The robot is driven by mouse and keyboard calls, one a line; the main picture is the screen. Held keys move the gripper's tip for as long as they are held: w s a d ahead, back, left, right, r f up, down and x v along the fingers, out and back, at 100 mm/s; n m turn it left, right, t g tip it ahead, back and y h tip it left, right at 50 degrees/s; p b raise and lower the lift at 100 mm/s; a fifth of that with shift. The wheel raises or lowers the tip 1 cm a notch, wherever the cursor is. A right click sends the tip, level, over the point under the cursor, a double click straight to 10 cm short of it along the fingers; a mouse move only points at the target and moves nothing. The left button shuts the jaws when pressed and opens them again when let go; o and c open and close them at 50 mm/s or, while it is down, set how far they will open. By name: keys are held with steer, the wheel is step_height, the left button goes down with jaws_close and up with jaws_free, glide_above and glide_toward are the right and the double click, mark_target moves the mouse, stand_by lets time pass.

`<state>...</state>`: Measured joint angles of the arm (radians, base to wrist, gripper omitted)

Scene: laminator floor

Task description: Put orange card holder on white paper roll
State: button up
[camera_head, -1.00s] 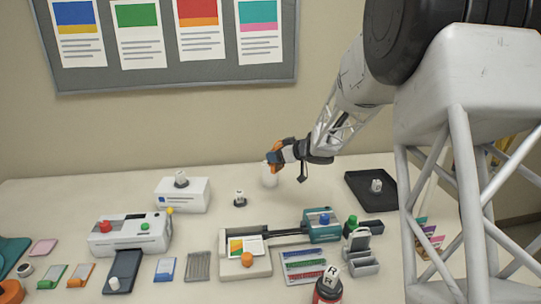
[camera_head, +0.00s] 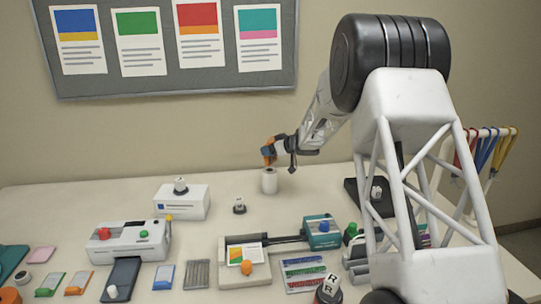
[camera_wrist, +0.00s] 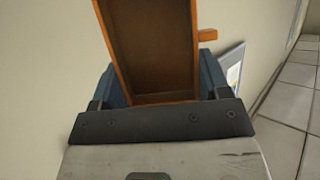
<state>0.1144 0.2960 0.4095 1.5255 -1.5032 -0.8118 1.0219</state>
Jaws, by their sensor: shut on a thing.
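My gripper (camera_head: 272,151) is shut on the orange card holder (camera_wrist: 152,45), an open box-like piece that fills the middle of the wrist view. Blue fingers press its two sides. In the head view the holder (camera_head: 267,151) is small, tilted and partly hidden by the fingers. The white paper roll (camera_head: 269,184) stands upright on the table, directly below the gripper in the picture. A small gap seems to show between holder and roll; depth is hard to judge.
A white box (camera_head: 183,203) with a small white piece on top stands left of the roll. A small dark-based piece (camera_head: 239,207) is nearer. A laminator (camera_head: 130,241), a paper trimmer (camera_head: 246,270) and a black tray (camera_head: 366,196) stand around. Bare table surrounds the roll.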

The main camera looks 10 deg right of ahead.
steer(key=shift+w, duration=0.85)
steer(key=shift+f, duration=0.1)
steer(key=shift+f, duration=1.7)
steer(key=shift+f, duration=0.2)
steer(key=o, duration=0.9)
steer(key=shift+r, duration=0.2)
steer(key=v, duration=1.2)
